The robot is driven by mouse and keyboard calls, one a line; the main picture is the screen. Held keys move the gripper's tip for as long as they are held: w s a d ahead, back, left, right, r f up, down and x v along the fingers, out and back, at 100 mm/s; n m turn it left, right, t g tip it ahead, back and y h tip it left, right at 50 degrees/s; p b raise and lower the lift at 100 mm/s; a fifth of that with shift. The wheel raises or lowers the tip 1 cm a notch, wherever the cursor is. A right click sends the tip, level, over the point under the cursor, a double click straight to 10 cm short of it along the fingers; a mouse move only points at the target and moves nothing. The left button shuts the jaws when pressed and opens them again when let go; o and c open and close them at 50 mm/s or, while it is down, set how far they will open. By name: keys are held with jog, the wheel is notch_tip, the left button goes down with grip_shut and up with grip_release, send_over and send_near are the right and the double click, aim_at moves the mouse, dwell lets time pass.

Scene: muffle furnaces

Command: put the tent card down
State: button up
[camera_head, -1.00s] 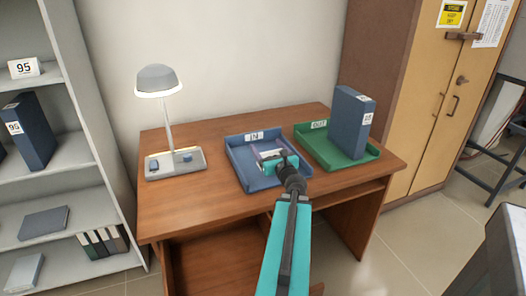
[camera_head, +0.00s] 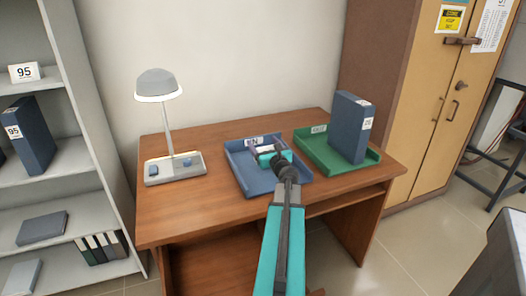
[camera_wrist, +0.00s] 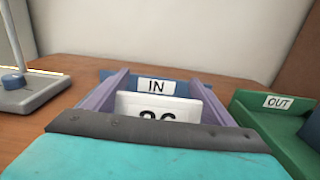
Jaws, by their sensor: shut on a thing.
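The tent card (camera_wrist: 158,107) is white with dark digits, partly cut off by my gripper's body in the wrist view. My gripper (camera_head: 266,148) is shut on it, with a purple finger on each side of the card in the wrist view (camera_wrist: 158,100). In the head view the gripper and card are over the blue IN tray (camera_head: 240,174), toward its back. Whether the card touches the tray floor is hidden. The tray's IN label (camera_wrist: 156,86) shows just behind the card.
The green OUT tray (camera_head: 312,152) with an upright blue binder (camera_head: 346,128) stands to the right. A desk lamp (camera_head: 168,125) stands on the left of the wooden desk (camera_head: 205,212). A shelf with another white card (camera_head: 24,72) is at far left.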

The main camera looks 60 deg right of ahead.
aim_at(263, 150)
dwell(0.3)
jog(key=shift+f, duration=1.75)
jog(key=shift+f+b, duration=0.15)
jog(key=shift+b, duration=0.15)
jog(key=o, duration=1)
jog(key=shift+r, duration=0.2)
jog(key=v, duration=0.8)
jog(key=shift+s+a, duration=0.25)
jog(key=shift+s, duration=0.05)
jog(key=shift+s+a+r+p, duration=0.15)
jog(key=shift+s+a+p, duration=0.05)
jog(key=shift+s+p, duration=0.2)
jog(key=shift+p+v, duration=1.15)
jog(key=shift+p, duration=0.4)
